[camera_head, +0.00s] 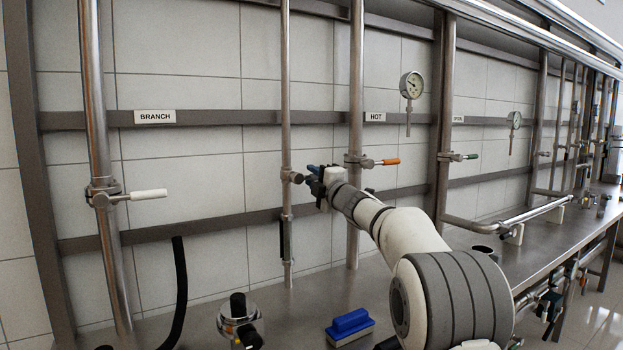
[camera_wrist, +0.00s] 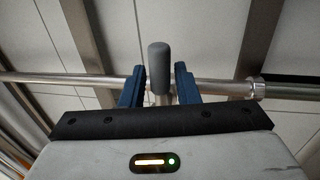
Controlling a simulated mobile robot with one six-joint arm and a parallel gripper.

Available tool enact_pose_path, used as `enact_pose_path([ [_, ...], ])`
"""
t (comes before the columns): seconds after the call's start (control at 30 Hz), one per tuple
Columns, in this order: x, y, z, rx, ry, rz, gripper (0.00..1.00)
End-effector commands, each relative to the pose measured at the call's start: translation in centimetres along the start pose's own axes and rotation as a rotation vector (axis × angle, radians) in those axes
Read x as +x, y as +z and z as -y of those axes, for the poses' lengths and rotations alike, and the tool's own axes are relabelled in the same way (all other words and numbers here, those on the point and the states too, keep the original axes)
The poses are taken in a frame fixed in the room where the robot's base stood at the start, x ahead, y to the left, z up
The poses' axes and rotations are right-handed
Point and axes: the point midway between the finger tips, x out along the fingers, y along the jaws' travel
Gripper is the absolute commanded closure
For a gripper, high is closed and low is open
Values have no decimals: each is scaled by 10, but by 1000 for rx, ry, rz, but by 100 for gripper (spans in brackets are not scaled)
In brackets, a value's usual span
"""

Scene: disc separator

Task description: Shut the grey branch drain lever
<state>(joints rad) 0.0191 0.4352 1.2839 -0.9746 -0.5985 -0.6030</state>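The grey lever (camera_wrist: 159,60) shows in the wrist view as a rounded grip on a metal stem, in front of a thin steel pipe (camera_wrist: 80,80). My gripper (camera_wrist: 160,72) has its two blue fingers on either side of the grip, with a narrow gap on each side. The fingers look open. In the head view my gripper (camera_head: 314,178) is just right of the valve body (camera_head: 291,177) on the thin vertical pipe (camera_head: 286,110). The lever is hidden behind my gripper there.
A white lever (camera_head: 148,195) is on the left pipe, below the BRANCH label (camera_head: 155,117). An orange lever (camera_head: 387,162) and a green lever (camera_head: 470,157) are to the right. A blue brush (camera_head: 350,325) lies on the steel bench (camera_head: 285,310).

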Motion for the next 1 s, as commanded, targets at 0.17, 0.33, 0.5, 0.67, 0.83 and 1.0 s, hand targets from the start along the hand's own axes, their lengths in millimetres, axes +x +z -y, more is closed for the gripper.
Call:
enact_pose_path([
  [0.17,0,0,-1,2,2,0,63],
  [0.33,0,0,-2,2,3,1,63],
  [0.5,-15,0,-2,3,3,3,63],
  [0.67,-41,0,-2,1,3,3,63],
  [0.83,-66,0,-2,1,3,2,63],
  [1.0,-78,-2,-2,2,2,1,63],
])
